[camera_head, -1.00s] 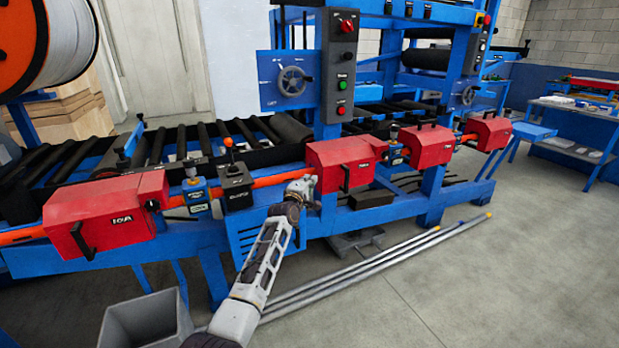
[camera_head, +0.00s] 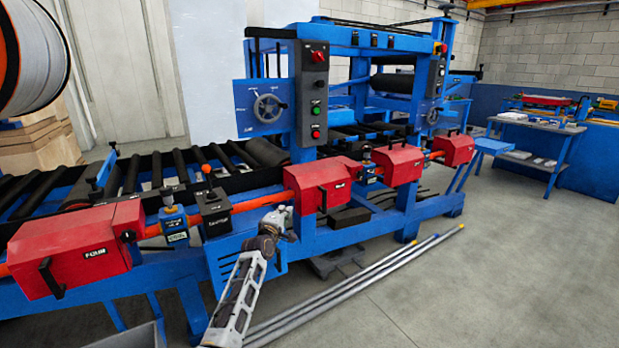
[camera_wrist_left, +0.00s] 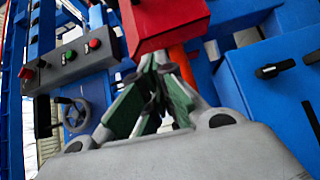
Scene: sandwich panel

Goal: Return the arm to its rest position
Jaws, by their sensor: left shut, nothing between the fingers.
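My left arm comes up from the bottom edge in the head view. Its left gripper (camera_head: 283,217) is in front of the blue machine frame, just below the middle red box (camera_head: 322,183). In the left wrist view, the gripper fingers (camera_wrist_left: 158,70) converge and are shut with nothing between them. The red box (camera_wrist_left: 165,18) shows just past the fingertips; I cannot tell whether they touch it. My right gripper is not in view.
A lever box (camera_head: 212,210) and another red box (camera_head: 75,250) are on the rail to the left. The control panel (camera_head: 314,95) stands above. Long metal bars (camera_head: 360,285) lie on the floor. Open floor is at the right.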

